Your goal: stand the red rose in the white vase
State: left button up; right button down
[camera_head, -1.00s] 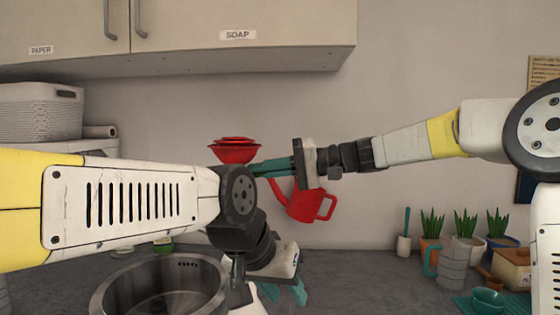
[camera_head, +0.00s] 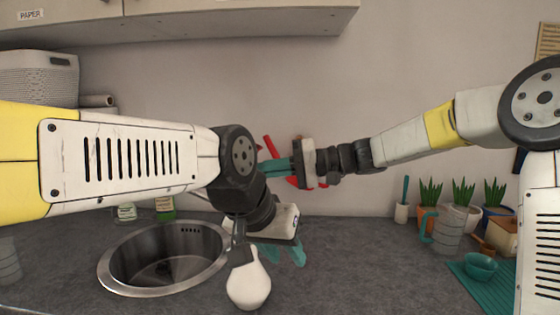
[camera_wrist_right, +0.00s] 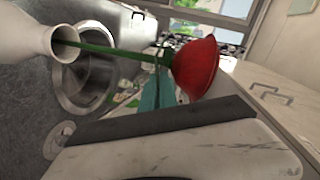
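The white vase (camera_head: 248,285) stands upright on the counter, below my left forearm. My right gripper (camera_head: 276,168) is above and behind it. In the right wrist view its teal fingers (camera_wrist_right: 160,82) are shut around the green stem of the red rose (camera_wrist_right: 195,68). There the stem's lower end meets the mouth of the vase (camera_wrist_right: 25,35); how deep it goes in, I cannot tell. My left gripper (camera_head: 286,253) is open and empty, low over the counter just behind the vase.
A steel sink (camera_head: 165,255) is left of the vase. Potted plants (camera_head: 463,195) and a teal cup (camera_head: 480,266) stand at the right. The counter between is clear.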

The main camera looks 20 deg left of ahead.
jog(key=shift+f, duration=2.55)
jog(key=c, duration=1.6)
grip_release()
jog(key=v, duration=0.7)
jog(key=shift+d+r, duration=0.1)
jog(key=shift+d, duration=0.3)
